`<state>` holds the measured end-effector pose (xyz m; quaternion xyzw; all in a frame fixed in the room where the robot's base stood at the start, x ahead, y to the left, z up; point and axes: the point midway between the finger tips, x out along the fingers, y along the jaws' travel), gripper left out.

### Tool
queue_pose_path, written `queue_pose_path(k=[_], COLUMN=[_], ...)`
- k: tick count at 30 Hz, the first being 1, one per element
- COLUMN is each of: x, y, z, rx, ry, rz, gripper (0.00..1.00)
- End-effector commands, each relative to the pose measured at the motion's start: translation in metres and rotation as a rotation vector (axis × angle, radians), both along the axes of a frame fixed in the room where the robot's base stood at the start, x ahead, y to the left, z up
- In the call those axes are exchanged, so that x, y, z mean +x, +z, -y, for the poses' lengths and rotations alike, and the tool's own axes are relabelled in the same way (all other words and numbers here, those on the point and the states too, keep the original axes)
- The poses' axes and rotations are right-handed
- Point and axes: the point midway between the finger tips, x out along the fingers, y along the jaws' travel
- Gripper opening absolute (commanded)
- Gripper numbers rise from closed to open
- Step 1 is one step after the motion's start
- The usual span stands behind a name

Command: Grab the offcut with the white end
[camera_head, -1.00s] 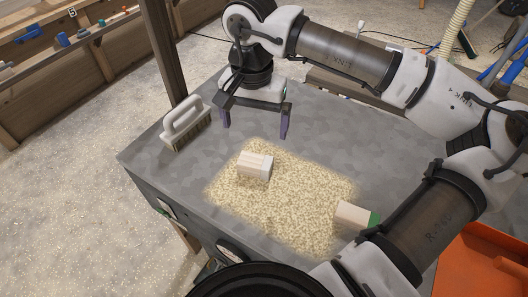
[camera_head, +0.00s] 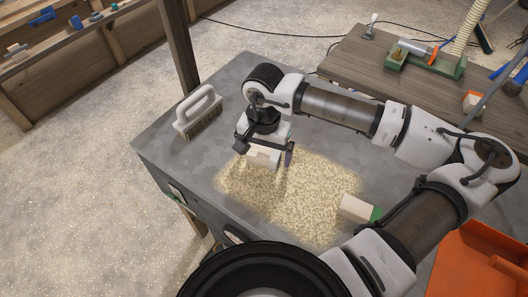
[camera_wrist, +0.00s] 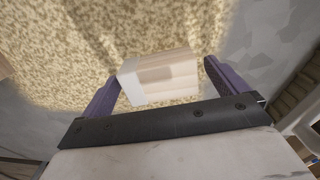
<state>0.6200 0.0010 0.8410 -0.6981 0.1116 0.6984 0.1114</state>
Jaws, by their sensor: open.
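The offcut with the white end (camera_head: 263,157) is a pale wood block on the sawdust on the grey worktop. It also shows in the wrist view (camera_wrist: 172,74), with its white end toward the left finger. My gripper (camera_head: 264,162) is open and low over this offcut, one finger on each side. A second offcut with a green end (camera_head: 357,208) lies at the sawdust's right edge.
A patch of sawdust (camera_head: 280,205) covers the middle of the grey worktop (camera_head: 185,155). A brush with a pale handle (camera_head: 198,110) stands at the left back. An orange bin (camera_head: 475,262) is at the lower right. A wooden bench (camera_head: 365,72) stands behind.

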Motion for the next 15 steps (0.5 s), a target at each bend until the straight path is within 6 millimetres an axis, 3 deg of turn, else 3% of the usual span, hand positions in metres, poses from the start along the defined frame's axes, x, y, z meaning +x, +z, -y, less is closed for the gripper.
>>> queue_pose_path(k=[9, 15], x=[-0.0001, -0.0001], y=[-0.0078, -0.0076], z=[-0.0003, -0.0003], rx=[0.000, 0.000], ry=[0.000, 0.000], rz=[0.001, 0.001], gripper=[0.98, 0.72])
